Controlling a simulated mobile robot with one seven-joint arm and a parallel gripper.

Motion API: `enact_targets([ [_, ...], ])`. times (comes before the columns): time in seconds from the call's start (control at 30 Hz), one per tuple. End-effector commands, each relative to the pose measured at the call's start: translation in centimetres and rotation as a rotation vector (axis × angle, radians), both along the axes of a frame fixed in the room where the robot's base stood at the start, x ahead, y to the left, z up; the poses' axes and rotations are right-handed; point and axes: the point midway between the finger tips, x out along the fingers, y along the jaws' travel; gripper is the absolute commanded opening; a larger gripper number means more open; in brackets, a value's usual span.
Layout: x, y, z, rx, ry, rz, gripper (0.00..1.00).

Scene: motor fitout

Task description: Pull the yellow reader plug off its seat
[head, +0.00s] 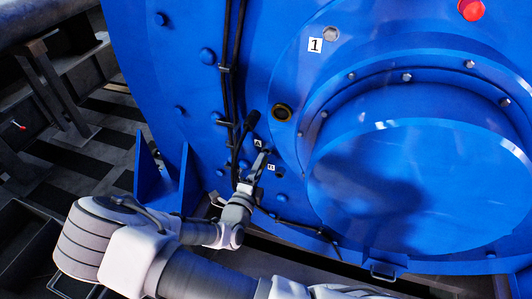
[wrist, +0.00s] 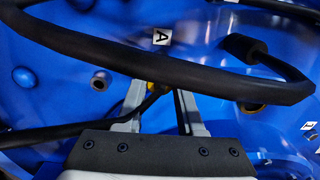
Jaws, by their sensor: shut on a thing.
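The yellow reader plug (wrist: 154,87) shows only as a small yellow patch between the fingers of my gripper (wrist: 162,93) in the wrist view. A thin dark lead runs down from it. My gripper is shut on it, close to the blue motor face below the A label (wrist: 161,36). A thick black cable crosses in front and hides part of the fingertips and plug. I cannot tell whether the plug still touches its seat. In the head view my gripper (head: 262,162) is beside the A label (head: 258,142), and the plug cannot be made out.
A black cable end (wrist: 243,47) hangs on the right of the wrist view. Black cables (head: 229,70) run down the blue motor housing (head: 190,30), with bolts around. A brass-rimmed hole (head: 282,112), a B label (head: 271,168) and a number 1 label (head: 315,45) are nearby.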

Motion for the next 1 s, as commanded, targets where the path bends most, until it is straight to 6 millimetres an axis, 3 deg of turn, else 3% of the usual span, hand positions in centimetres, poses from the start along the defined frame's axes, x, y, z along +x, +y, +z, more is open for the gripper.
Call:
enact_targets([
  [1.0,-3.3,1.1,0.0,-0.001,-0.001,0.000,0.00],
])
